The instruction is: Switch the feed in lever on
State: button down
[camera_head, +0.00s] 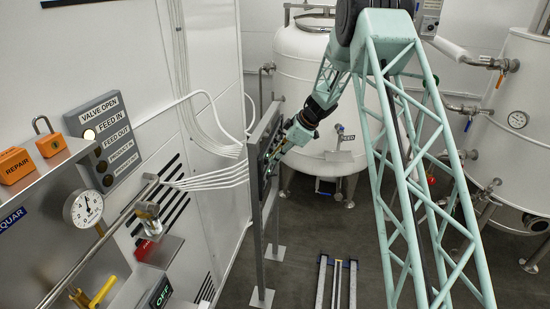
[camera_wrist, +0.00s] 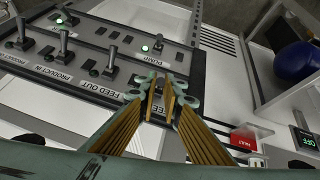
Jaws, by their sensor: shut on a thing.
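The lever panel (camera_wrist: 85,62) fills the upper left of the wrist view, with several small upright levers and printed labels. My gripper (camera_wrist: 163,95) is at its lower right end, beside the FEED OUT label (camera_wrist: 98,88). A label partly reading "FEE" shows between and behind the fingers. The fingers are shut on the feed in lever, which they mostly hide, so I cannot tell its position. In the head view my gripper (camera_head: 270,158) is at the upright panel frame (camera_head: 258,175), seen edge-on. The VALVE OPEN board (camera_head: 97,128) has its FEED IN lamp (camera_head: 89,134) lit.
White tanks (camera_head: 305,75) stand behind the arm and at the right. Floor shows around the panel stand.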

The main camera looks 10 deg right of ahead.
jog(key=c, duration=2.8)
grip_release()
jog(key=shift+r, duration=0.1)
jog(key=shift+v, duration=5.95)
jog(key=shift+d, duration=0.1)
